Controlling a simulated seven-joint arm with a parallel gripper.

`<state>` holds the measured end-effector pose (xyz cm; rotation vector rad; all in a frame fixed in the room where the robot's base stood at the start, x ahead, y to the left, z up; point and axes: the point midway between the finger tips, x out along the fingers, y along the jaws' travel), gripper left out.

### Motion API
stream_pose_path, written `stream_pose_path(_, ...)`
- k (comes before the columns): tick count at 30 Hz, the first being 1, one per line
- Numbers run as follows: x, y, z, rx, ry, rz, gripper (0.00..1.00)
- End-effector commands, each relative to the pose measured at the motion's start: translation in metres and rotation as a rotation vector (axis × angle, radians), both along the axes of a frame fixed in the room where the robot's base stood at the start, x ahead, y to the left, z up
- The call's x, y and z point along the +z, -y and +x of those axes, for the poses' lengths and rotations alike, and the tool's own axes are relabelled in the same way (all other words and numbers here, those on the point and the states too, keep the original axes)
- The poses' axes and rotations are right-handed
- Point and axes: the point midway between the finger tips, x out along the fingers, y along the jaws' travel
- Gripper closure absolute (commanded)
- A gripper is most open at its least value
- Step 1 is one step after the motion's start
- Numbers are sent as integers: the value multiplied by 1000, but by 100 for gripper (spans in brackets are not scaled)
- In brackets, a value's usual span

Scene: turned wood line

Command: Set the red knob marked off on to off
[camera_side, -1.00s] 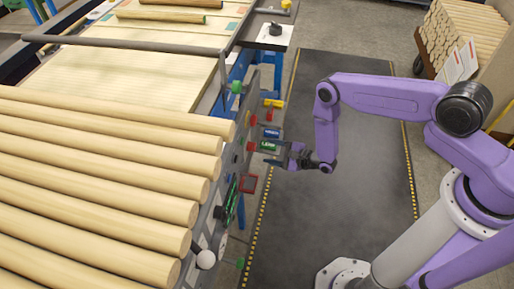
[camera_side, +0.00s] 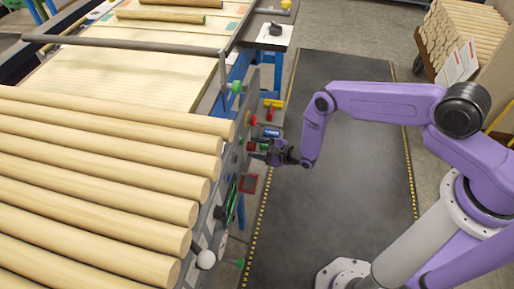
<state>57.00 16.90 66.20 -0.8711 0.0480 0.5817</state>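The control panel (camera_side: 228,160) stands along the ends of the wood rods, with several knobs and labels on its face. A red knob (camera_side: 251,146) shows on the panel just left of my gripper, and another small red knob (camera_side: 253,120) sits higher up. The off and on markings are too small to read, so I cannot tell which red knob carries them or how it is turned. My gripper (camera_side: 269,154) is close to the panel face, by the lower red knob. Its fingers are small and dark here; whether they touch the knob or are open is unclear.
A blue label plate (camera_side: 271,132) and a red-and-yellow part (camera_side: 272,104) stick out above my gripper. A red-framed dark plate (camera_side: 249,183) and a white ball knob (camera_side: 206,260) are below. Thick wood rods (camera_side: 100,190) lie left.

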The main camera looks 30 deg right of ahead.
Motion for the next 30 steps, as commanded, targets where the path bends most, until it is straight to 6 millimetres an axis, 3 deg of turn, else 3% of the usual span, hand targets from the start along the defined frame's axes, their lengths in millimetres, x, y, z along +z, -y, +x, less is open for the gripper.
stream_pose_path(1,0,0,0,0,0,0,70)
stream_pose_path(3,0,0,0,0,0,0,92)
stream_pose_path(4,0,0,0,0,0,0,93)
stream_pose_path(19,-2,-1,-1,1,174,-173,93)
stream_pose_path(29,-2,-1,-1,-1,187,-188,93)
stream_pose_path(30,-2,-1,-1,0,187,-188,56)
